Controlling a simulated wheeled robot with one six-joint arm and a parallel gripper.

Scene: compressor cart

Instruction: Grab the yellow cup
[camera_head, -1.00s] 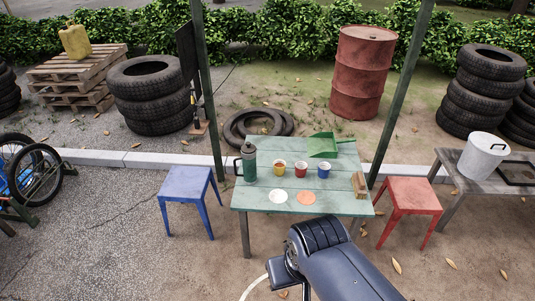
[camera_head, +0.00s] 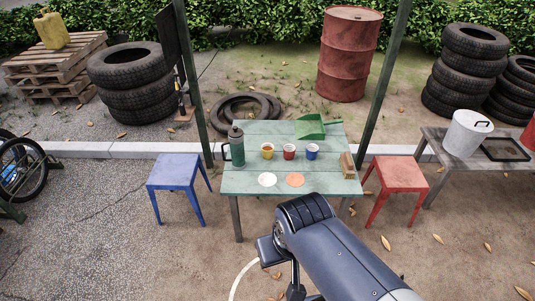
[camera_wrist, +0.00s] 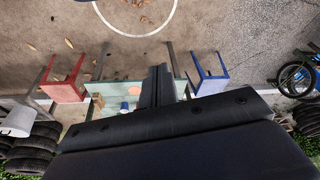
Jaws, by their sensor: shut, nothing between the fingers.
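The yellow cup (camera_head: 267,151) stands upright on the green plank table (camera_head: 240,183), left of a red cup (camera_head: 289,152) and a blue cup (camera_head: 312,151). My gripper (camera_wrist: 157,84) shows in the wrist view with its two dark fingers together, empty and apart from the cups. The table (camera_wrist: 110,89) and the blue cup (camera_wrist: 124,106) lie beyond it in that view. The yellow cup cannot be made out there; my gripper and wrist cover part of the tabletop. In the head view my arm is in front of the table and the fingers cannot be made out.
On the table are a green flask (camera_head: 236,147), a green dustpan (camera_head: 311,127), a wooden block (camera_head: 347,165), a white disc (camera_head: 267,180) and an orange disc (camera_head: 295,180). A blue stool (camera_head: 175,170) and red stool (camera_head: 396,174) flank it. Green posts (camera_head: 193,80) rise nearby.

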